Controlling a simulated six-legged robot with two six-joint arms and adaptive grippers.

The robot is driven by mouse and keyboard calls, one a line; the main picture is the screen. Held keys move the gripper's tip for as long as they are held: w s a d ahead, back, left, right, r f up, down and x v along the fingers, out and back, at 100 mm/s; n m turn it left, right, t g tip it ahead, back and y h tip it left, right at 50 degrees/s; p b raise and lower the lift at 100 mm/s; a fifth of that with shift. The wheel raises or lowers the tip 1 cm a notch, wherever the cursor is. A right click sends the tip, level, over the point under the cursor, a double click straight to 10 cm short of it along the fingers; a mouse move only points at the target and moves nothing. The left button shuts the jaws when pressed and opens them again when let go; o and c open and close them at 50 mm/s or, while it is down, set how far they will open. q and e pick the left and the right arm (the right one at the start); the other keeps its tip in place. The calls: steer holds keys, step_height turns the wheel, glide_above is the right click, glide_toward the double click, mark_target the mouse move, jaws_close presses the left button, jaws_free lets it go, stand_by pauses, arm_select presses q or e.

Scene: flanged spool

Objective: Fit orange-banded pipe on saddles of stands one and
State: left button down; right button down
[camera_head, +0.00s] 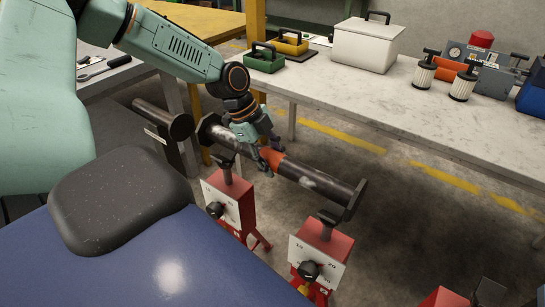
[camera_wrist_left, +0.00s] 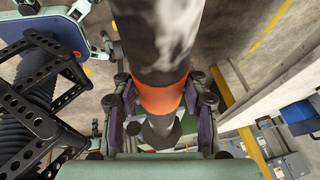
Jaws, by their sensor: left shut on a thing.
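The orange-banded pipe (camera_head: 310,179) is dark, with a flange at each end, and slants down to the right in the head view. My left gripper (camera_head: 268,155) is shut on it at the orange band. In the left wrist view the pipe (camera_wrist_left: 155,40) runs between the fingers (camera_wrist_left: 160,105), its orange band (camera_wrist_left: 160,98) by them. Two red stands with white number plates, the left stand (camera_head: 232,199) and the right stand (camera_head: 322,252), are in front of the pipe. Their saddles look close to it; I cannot tell whether they touch. My right gripper is not in view.
Another dark flanged pipe (camera_head: 160,118) is at the left. A long pale bench (camera_head: 400,108) behind bears a white box (camera_head: 366,45), green and yellow trays and filter-like cylinders. Part of a red object (camera_head: 445,298) shows at the bottom right. Floor (camera_head: 405,190) is clear between pipe and bench.

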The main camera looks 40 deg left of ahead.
arm_select(q)
steer(key=shift+w+f, duration=0.1)
steer(key=shift+f, duration=0.2)
steer(key=shift+f+b, duration=1.65)
steer(key=shift+f, duration=0.35)
steer(key=c, duration=0.8)
jaws_free()
steer(key=shift+r, duration=0.1)
steer(key=shift+o, duration=0.8)
steer(key=shift+s, duration=0.2)
steer(key=shift+v, duration=3.65)
